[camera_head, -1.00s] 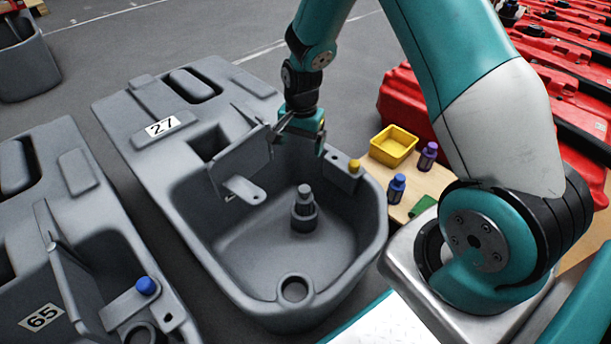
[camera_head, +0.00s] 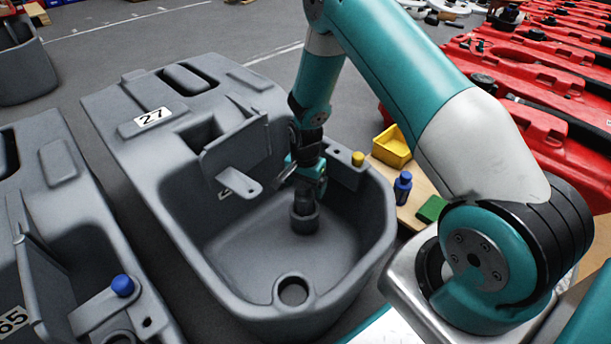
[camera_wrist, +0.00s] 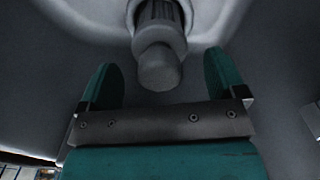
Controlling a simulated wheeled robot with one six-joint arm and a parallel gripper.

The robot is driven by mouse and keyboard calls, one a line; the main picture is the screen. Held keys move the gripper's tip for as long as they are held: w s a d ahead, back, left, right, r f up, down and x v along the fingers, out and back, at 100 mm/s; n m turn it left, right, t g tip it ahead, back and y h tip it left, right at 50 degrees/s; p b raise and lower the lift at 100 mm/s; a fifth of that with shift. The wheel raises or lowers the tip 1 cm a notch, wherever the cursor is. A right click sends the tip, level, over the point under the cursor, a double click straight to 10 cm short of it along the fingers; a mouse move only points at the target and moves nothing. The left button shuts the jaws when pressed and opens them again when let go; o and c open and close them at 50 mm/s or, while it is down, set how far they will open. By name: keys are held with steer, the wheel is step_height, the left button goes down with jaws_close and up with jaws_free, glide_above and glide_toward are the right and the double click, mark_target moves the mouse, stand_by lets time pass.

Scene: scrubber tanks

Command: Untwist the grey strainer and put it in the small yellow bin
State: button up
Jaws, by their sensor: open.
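The grey strainer (camera_head: 304,215) stands upright on the floor of the grey tank numbered 27 (camera_head: 255,245). In the wrist view the strainer (camera_wrist: 158,55) shows its rounded knob toward me and a ribbed body behind. My gripper (camera_head: 309,185) is inside the tank at the strainer's upper part and hides its top in the head view. In the wrist view my gripper (camera_wrist: 158,85) is open, with a teal finger on each side of the knob and a gap to both. The small yellow bin (camera_head: 391,148) sits on a wooden board right of the tank, partly behind my arm.
A blue bottle (camera_head: 403,187) and a green block (camera_head: 432,209) are on the board near the bin. Tank 65 (camera_head: 60,250) stands left; red tanks (camera_head: 540,120) stand right.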

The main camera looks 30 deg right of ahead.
steer(key=shift+f+b, duration=0.45)
steer(key=shift+f, duration=1.1)
steer(key=c, duration=1.1)
steer(key=shift+r, duration=0.1)
steer(key=shift+o, duration=0.2)
steer(key=shift+n+p, duration=0.7)
steer(key=shift+n, duration=0.8)
steer(key=shift+n+p, duration=0.45)
steer(key=shift+n, duration=1.05)
